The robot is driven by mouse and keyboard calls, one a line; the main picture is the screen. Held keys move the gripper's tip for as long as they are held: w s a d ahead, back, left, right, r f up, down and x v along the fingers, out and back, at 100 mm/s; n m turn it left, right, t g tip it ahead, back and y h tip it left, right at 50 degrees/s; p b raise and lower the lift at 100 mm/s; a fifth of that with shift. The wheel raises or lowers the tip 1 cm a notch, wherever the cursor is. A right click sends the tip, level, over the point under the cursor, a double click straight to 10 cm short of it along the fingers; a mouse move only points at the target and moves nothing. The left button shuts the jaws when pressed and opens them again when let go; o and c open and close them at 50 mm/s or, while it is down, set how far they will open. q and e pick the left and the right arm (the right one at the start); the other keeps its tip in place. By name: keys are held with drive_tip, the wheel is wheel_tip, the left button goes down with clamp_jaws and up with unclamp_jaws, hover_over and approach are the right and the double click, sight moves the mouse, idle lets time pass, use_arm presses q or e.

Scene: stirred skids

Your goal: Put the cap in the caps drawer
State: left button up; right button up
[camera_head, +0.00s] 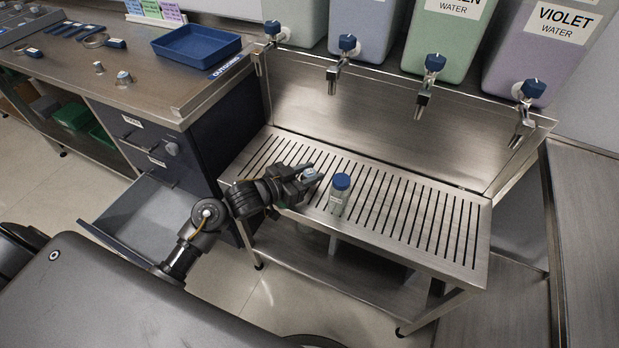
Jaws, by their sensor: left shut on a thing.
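My left gripper (307,179) is over the left part of the slatted steel drain shelf, shut on a small pale, bluish round thing that looks like the cap (309,174). The fingers hide part of it. An open drawer (136,217) sticks out low from the dark cabinet at left. Its visible floor looks bare, and my left arm covers part of it. The labels on the closed drawers above are too small to read. My right gripper is not in view.
Blue-handled taps (435,63) and tanks line the back of the drain shelf (400,222). On the left counter are a blue tray (196,44), small metallic pieces (124,78) and tools. The drain shelf right of the bottle is clear.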

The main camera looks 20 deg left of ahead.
use_arm(q)
drive_tip(key=shift+f, duration=0.8)
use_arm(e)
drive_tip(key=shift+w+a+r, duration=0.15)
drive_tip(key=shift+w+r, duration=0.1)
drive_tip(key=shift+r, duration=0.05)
use_arm(q)
drive_tip(key=shift+f, duration=0.15)
drive_tip(key=o, duration=1)
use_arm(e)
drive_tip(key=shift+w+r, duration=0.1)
